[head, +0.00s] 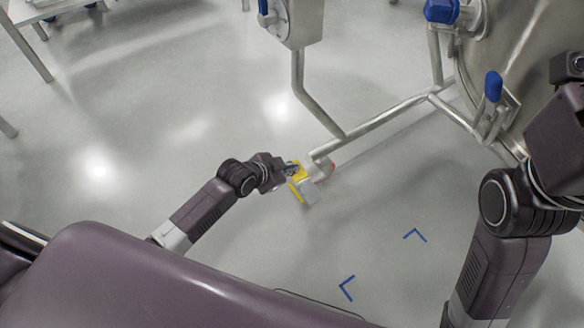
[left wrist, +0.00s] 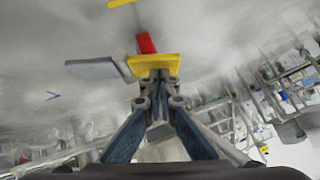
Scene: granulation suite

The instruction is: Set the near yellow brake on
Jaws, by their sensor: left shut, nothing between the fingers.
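The near yellow brake (head: 298,182) is a small yellow pedal at a caster on the end of the steel frame's leg. It also shows in the left wrist view (left wrist: 154,65), with a red part (left wrist: 146,42) behind it and a grey plate (left wrist: 94,68) to its left. My left gripper (head: 291,168) is shut and empty, right at the yellow pedal. In the left wrist view its closed fingertips (left wrist: 158,84) end at the yellow piece's lower edge; I cannot tell if they touch. My right arm shows at the right, but its gripper is out of view.
The steel frame (head: 380,120) runs from the caster to a big steel vessel (head: 525,45) at upper right. A post with a grey box (head: 297,22) rises above the caster. Blue corner marks (head: 415,235) lie on the floor. The floor left of the caster is clear.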

